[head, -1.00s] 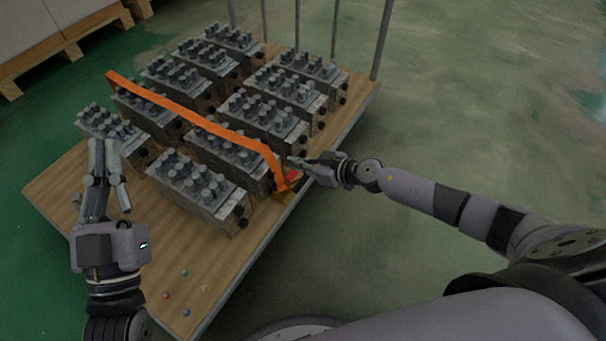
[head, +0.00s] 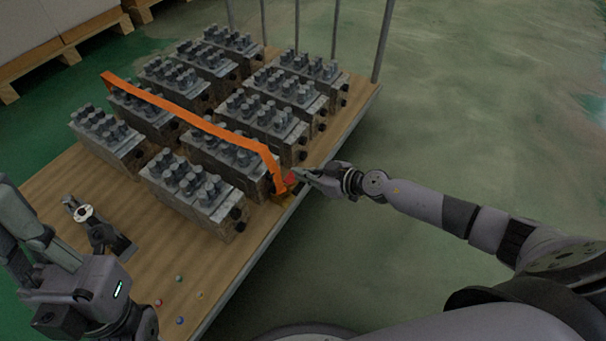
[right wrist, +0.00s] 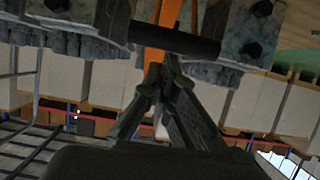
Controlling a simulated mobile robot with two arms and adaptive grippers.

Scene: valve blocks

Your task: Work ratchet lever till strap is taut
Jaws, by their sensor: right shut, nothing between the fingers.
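An orange strap (head: 190,118) runs over the valve blocks (head: 235,155) and down to the cart's near right edge. The ratchet there has a red part (head: 290,179) and a yellow-orange part (head: 282,198). My right gripper (head: 299,173) is shut and empty, its tips right beside the red part; I cannot tell if they touch. In the right wrist view the shut fingertips (right wrist: 160,75) lie in front of the orange strap (right wrist: 162,38) and a dark bar (right wrist: 176,42). My left gripper (head: 28,228) is over the cart's left edge, fingers apart, partly cut off.
Several small coloured balls (head: 180,320) lie near the front corner. Metal posts (head: 383,40) stand at the back edge. The floor on the right is clear.

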